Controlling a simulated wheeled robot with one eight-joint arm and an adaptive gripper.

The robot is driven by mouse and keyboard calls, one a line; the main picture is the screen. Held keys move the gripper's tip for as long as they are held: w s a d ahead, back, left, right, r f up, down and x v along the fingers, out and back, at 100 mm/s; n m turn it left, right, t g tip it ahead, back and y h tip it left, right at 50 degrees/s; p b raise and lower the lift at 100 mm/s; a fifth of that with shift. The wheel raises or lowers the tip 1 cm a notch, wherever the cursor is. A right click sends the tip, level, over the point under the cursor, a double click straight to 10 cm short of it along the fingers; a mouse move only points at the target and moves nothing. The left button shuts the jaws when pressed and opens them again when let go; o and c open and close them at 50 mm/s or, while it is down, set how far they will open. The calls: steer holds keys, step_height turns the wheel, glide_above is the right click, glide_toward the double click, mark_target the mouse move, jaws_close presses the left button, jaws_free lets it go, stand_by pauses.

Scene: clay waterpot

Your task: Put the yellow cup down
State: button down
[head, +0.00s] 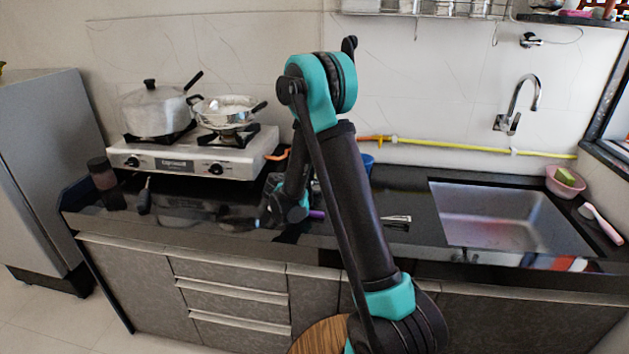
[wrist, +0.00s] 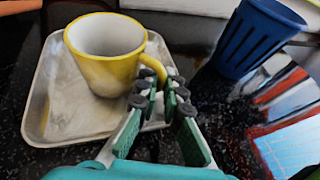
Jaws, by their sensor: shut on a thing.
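The yellow cup (wrist: 108,68), with a pale inside, is upright over the metal tray (wrist: 42,105) in the wrist view. My gripper (wrist: 160,90) is shut on the cup's handle at its right side. The cup's base appears within the tray's rim; I cannot tell for sure whether it touches the tray floor. In the head view my arm hides the cup and the fingertips.
A blue slotted container (wrist: 255,38) stands right of the tray. On the black counter, a gas stove (head: 190,155) with a pot (head: 155,112) and a pan (head: 225,112) is at left. A steel sink (head: 505,215) is at right. A small metal utensil (head: 397,219) lies between.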

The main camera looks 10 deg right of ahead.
steer(key=shift+f, duration=0.15)
steer(key=c, duration=1.7)
jaws_free()
steer(key=shift+r, duration=0.2)
steer(key=v, duration=1.2)
